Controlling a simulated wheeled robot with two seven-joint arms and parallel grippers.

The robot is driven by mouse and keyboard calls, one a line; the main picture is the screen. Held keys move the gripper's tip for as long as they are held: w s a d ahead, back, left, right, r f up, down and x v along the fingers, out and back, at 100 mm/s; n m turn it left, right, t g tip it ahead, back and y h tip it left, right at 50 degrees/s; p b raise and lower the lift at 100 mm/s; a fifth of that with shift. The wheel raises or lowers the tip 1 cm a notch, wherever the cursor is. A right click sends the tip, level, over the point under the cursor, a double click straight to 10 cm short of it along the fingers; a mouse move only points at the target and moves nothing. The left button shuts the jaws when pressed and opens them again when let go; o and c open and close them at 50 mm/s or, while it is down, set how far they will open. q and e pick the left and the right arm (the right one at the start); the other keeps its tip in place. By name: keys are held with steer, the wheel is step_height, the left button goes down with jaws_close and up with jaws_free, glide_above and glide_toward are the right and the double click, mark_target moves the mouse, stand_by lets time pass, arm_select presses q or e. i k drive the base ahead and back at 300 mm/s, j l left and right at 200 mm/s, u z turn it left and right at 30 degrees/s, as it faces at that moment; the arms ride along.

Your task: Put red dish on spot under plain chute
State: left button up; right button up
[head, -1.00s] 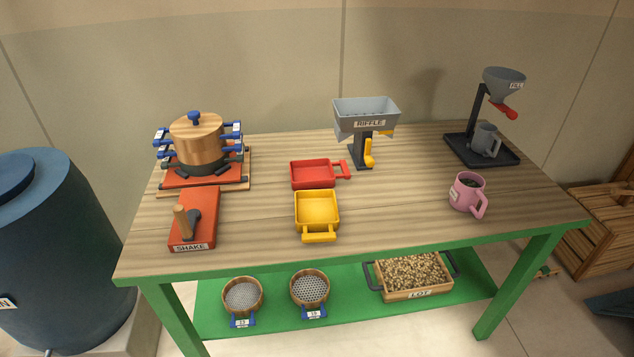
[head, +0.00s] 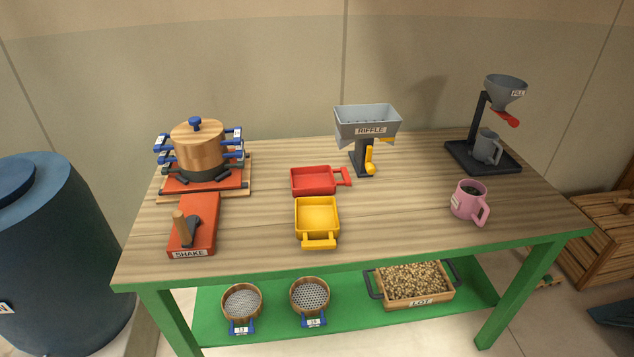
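The red dish (head: 313,181) is a shallow square dish with a handle on its right side. It stands on the table in front and to the left of the riffle splitter (head: 367,127), directly behind the yellow dish. The riffle splitter is a grey hopper on a dark post with chutes at its sides. Its right chute (head: 386,140) shows yellow; its left chute (head: 341,141) looks plain grey. No dish stands below the grey chute's mouth. Neither of my grippers shows in the head view.
The yellow dish (head: 317,217) has its handle toward the table's front edge. The sieve stack (head: 198,148) and shaker block (head: 193,224) are at left. A pink mug (head: 467,201) and funnel stand (head: 483,157) are at right. Sieves (head: 241,299) and a bean tray (head: 415,282) sit below.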

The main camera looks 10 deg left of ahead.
mark_target(337, 173)
steer(key=i+l+u, duration=0.15)
steer(key=l, duration=0.25)
steer(key=i+l+u, duration=0.15)
steer(key=l, duration=0.25)
steer(key=i+l+u, duration=0.2)
steer(key=l, duration=0.2)
steer(key=i+l+u, duration=0.15)
steer(key=l, duration=0.3)
steer(key=i+l+u, duration=0.15)
steer(key=l, duration=0.3)
steer(key=k, duration=0.05)
